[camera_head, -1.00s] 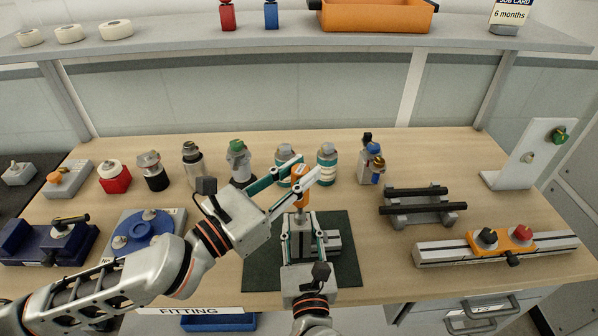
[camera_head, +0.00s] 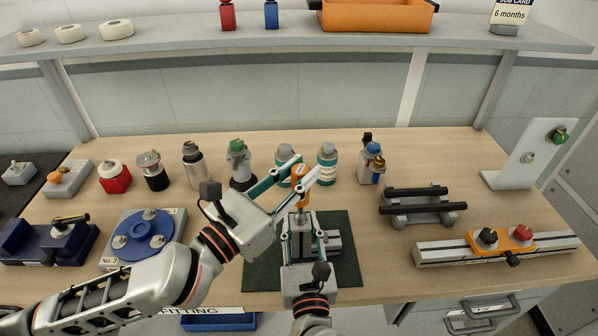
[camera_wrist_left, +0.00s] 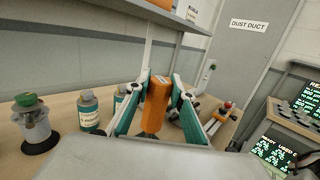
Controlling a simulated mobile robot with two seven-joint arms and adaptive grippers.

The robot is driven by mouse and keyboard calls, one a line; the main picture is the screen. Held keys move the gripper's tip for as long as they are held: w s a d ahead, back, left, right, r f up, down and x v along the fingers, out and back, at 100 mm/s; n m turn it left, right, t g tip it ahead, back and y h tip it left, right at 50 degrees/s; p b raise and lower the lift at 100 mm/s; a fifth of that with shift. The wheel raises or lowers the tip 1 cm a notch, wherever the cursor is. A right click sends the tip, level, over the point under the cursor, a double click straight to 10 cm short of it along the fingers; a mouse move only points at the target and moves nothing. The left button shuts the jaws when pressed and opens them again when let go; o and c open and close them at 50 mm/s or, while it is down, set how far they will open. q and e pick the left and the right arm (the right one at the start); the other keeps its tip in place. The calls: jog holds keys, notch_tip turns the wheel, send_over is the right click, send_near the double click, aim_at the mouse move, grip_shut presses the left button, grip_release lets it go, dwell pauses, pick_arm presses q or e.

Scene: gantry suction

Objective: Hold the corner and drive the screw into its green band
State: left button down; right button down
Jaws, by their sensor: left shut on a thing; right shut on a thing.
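My left gripper (camera_head: 298,180) is shut on a screwdriver with an orange handle (camera_head: 299,174); the handle also shows between the fingers in the left wrist view (camera_wrist_left: 155,103). The screwdriver stands roughly upright, its lower end over the grey metal corner (camera_head: 333,242). My right gripper (camera_head: 302,236) is shut on the corner from the front, at the dark mat (camera_head: 346,270). The fingers hide part of the corner. The screw and the green band cannot be made out, and I cannot tell whether the tip touches the screw.
Several bottles and fittings stand behind the mat, including a teal-banded bottle (camera_head: 327,164) and a green-topped one (camera_head: 239,164). A grey rack with black bars (camera_head: 420,205) and a rail with an orange carriage (camera_head: 500,243) lie right. A blue round fixture (camera_head: 143,235) is left.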

pick_arm(q)
jog(key=shift+r, duration=0.15)
pick_arm(e)
jog(key=shift+s+f, duration=0.1)
jog(key=shift+f, duration=0.2)
pick_arm(q)
jog(key=shift+r, duration=0.95)
jog(key=shift+r, duration=0.15)
jog(key=shift+r, duration=1.9)
pick_arm(e)
jog(key=c, duration=1.5)
grip_release()
jog(key=shift+d, duration=0.1)
jog(key=shift+o, duration=0.3)
jog(key=shift+r, duration=0.15)
